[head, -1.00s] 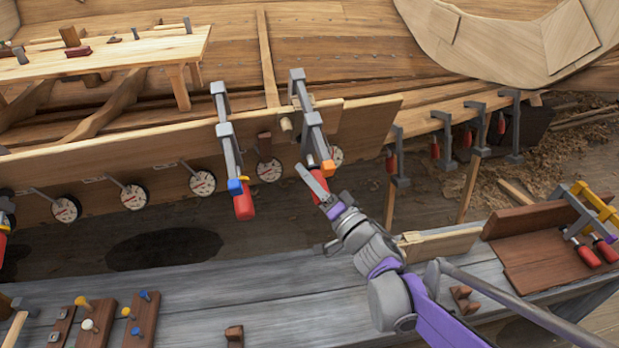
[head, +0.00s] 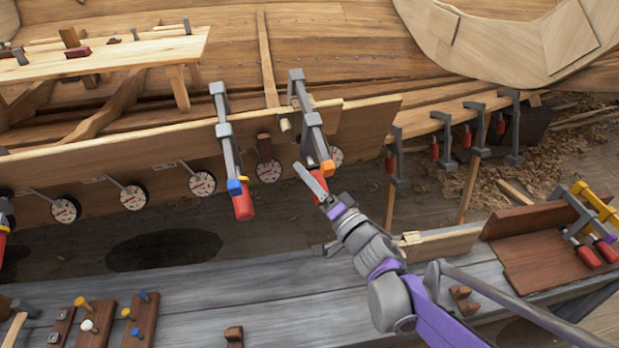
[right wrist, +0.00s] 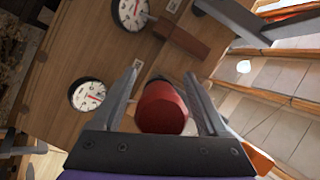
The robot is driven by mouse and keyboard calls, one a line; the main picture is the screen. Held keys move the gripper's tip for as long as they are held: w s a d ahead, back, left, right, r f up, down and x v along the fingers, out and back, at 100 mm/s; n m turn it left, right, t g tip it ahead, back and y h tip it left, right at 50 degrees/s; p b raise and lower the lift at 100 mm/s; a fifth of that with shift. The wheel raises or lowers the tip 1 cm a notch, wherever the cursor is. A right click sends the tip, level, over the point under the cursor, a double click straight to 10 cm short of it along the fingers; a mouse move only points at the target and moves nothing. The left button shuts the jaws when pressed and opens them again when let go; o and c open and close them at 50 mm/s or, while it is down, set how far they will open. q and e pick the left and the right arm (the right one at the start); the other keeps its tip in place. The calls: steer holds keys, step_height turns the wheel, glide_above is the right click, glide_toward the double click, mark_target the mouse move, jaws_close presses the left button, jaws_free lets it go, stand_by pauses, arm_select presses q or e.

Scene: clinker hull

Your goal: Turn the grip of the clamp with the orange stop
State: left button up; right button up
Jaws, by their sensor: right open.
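The clamp with the orange stop (head: 328,167) is grey and hangs over the plank edge. Its red grip (head: 321,195) points down and is partly hidden by my right gripper (head: 311,180) in the head view. In the right wrist view, the round end of the red grip (right wrist: 161,108) lies between the two fingers of my right gripper (right wrist: 163,85). The fingers are open, one on each side, with a small gap visible beside the grip. My left gripper is out of view.
A similar clamp with a blue stop (head: 235,186) and red grip hangs close on the left. Round dials (head: 202,183) line the plank (head: 365,135). A grey bench (head: 200,290) below carries wooden blocks, pegs and a yellow clamp (head: 597,205) at right.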

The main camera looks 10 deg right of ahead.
steer(key=p+v, duration=0.1)
steer(key=v, duration=1)
stand_by(1.1)
